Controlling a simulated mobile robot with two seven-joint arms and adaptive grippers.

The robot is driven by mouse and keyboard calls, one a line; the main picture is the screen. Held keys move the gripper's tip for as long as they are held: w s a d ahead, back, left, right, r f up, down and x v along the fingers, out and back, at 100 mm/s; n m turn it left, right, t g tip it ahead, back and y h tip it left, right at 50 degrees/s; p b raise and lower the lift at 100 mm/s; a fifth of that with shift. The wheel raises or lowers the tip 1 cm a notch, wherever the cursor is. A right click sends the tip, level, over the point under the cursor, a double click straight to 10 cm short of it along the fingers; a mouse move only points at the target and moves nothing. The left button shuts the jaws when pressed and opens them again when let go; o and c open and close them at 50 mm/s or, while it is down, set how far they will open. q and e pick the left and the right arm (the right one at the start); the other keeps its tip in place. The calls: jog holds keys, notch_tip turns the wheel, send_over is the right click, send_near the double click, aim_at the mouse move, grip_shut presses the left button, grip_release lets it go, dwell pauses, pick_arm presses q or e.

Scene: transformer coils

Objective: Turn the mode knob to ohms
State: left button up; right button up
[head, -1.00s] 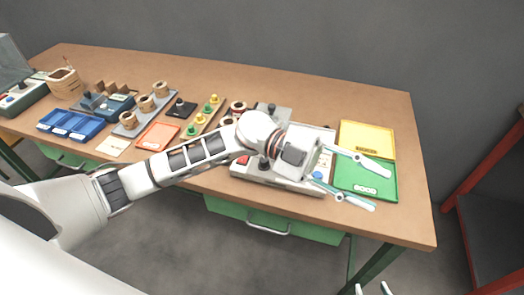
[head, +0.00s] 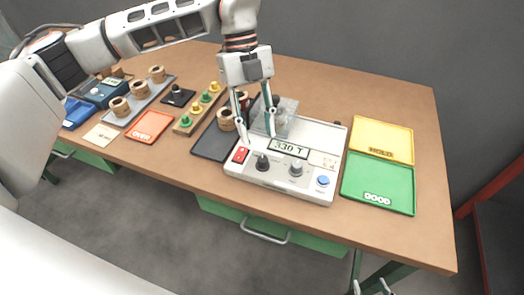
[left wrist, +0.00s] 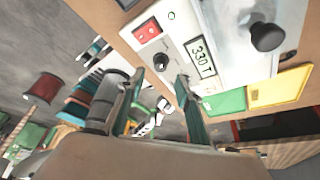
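The white meter (head: 318,132) stands on the table with a display (head: 289,149) reading 330 T. Its front panel carries a black knob (head: 262,162), a grey knob (head: 296,168), a red switch (head: 240,155) and a blue button (head: 323,180). I cannot read which knob is the mode knob. My left gripper (head: 257,130) points down, open and empty, over the meter's left part. In the left wrist view the black knob (left wrist: 160,62) appears between the fingertips (left wrist: 160,76), apart from them. My right gripper (head: 371,287) shows only its separated fingertips at the bottom edge.
A clear cover (head: 288,112) with a black knob stands at the meter's back left, close to my left fingers. A green tray (head: 378,181) and yellow tray (head: 383,134) lie right. A dark mat (head: 211,145), coils and an orange tray (head: 150,126) lie left.

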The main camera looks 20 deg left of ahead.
aim_at(262, 158)
pick_arm(q)
jog(key=x, duration=0.6)
jog(key=shift+s+d+f, duration=0.2)
jog(key=shift+f, duration=0.1)
grip_shut()
